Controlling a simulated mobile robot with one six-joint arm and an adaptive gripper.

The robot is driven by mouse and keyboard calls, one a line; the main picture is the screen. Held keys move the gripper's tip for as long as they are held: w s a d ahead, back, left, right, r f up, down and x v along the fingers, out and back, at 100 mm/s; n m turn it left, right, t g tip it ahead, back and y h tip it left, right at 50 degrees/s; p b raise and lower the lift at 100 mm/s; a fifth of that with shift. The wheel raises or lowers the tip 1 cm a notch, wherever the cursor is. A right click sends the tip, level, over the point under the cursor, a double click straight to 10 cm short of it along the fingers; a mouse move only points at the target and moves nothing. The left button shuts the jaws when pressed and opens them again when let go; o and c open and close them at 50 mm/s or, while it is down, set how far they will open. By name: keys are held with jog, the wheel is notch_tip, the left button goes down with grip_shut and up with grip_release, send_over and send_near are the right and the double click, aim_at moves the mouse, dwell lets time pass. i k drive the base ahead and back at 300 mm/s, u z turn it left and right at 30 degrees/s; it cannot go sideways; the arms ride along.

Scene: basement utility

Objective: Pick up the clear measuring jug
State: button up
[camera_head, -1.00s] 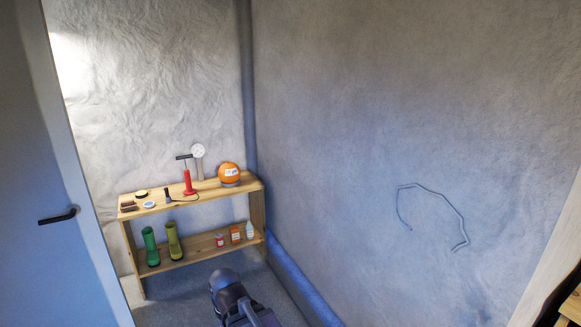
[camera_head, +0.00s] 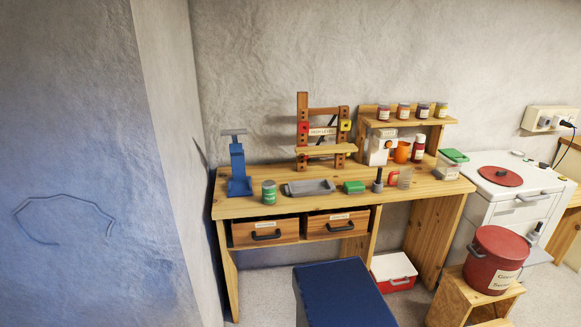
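My gripper is not in view.
The bench also holds a blue stand (camera_head: 238,170), a green can (camera_head: 268,192), a grey tray (camera_head: 308,188) and an orange cup (camera_head: 402,152). A blue-topped block (camera_head: 340,292) stands in front. A white stove (camera_head: 510,205) and red pot (camera_head: 495,258) are at right.

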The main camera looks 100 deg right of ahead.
aim_at(405, 173)
jog(key=u, duration=0.75)
jog(key=k, duration=0.1)
jog(key=z, duration=3)
jog(key=k, duration=0.15)
jog(key=z, duration=1.75)
jog(key=i, duration=0.35)
jog(key=u, duration=0.15)
